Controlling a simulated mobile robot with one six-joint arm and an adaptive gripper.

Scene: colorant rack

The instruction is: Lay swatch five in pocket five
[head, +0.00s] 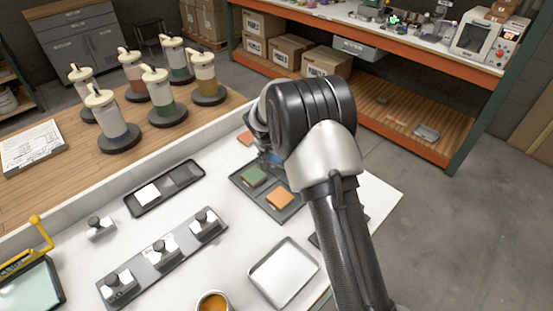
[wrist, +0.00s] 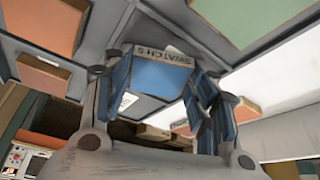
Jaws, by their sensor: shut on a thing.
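My gripper (wrist: 163,88) is shut on a blue swatch (wrist: 160,76), held between its two fingers in the wrist view. A pale label strip (wrist: 158,53) beside the blue face reads "SWATCH" and what looks like a 5. The grey pocket tray (head: 238,181) lies on the white bench, and my gripper is at its far right part. A bit of blue (head: 276,158) shows below my wrist in the head view. The tray holds a green swatch (head: 253,176) and an orange swatch (head: 279,198). I cannot tell whether the blue swatch touches a pocket floor.
Another orange swatch (head: 245,138) is near the tray's far edge. A dark narrow tray (head: 180,185) with a white card, a fixture (head: 160,256) with several knobs, a silver tray (head: 284,271) and an orange-filled cup (head: 213,302) stand nearby. Colorant dispensers (head: 163,100) stand behind.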

